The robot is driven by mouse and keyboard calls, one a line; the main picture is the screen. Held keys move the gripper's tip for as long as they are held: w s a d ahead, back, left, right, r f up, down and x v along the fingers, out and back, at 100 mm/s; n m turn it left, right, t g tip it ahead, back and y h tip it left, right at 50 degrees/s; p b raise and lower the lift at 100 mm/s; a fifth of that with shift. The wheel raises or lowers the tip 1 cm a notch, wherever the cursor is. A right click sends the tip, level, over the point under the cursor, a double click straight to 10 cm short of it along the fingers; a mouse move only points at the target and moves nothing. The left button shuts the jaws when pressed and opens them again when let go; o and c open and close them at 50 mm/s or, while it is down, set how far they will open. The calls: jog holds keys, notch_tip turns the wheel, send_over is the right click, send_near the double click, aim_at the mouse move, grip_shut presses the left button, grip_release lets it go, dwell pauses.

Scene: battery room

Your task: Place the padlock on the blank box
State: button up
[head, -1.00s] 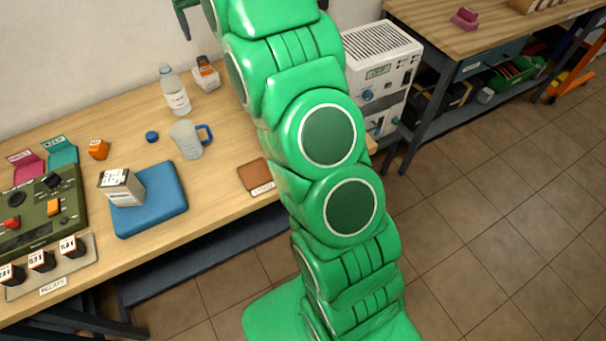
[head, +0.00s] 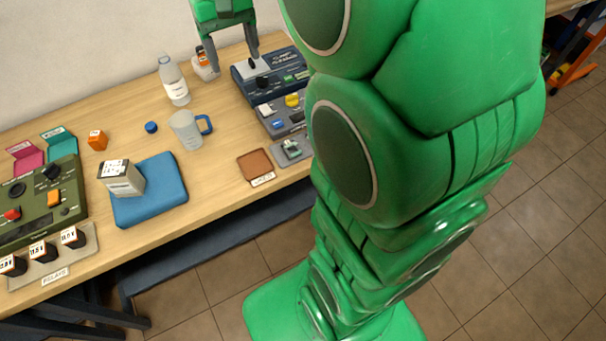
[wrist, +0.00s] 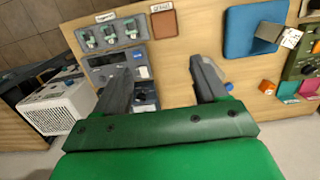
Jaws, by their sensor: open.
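I cannot make out a padlock in either current view. No box is clearly blank. A white box (head: 122,178) with dark print on its top stands on a blue pad (head: 165,205) at the left of the bench, and it also shows in the wrist view (wrist: 291,38). My gripper (head: 233,60) is open and empty above the back of the bench, beside a dark blue device (head: 270,78). In the wrist view its two fingers (wrist: 162,75) are apart with wood and part of a device between and below them.
A green control panel (head: 40,205) is at left, a grey device (head: 282,118) at right. A brown pad (head: 255,165) lies near the front edge.

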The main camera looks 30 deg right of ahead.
jog(key=s+f, duration=0.3)
jog(key=s, duration=1)
jog(key=s+f, duration=0.3)
jog(key=s, duration=1)
jog(key=shift+s+f+g, duration=0.3)
jog(key=shift+s+f, duration=0.1)
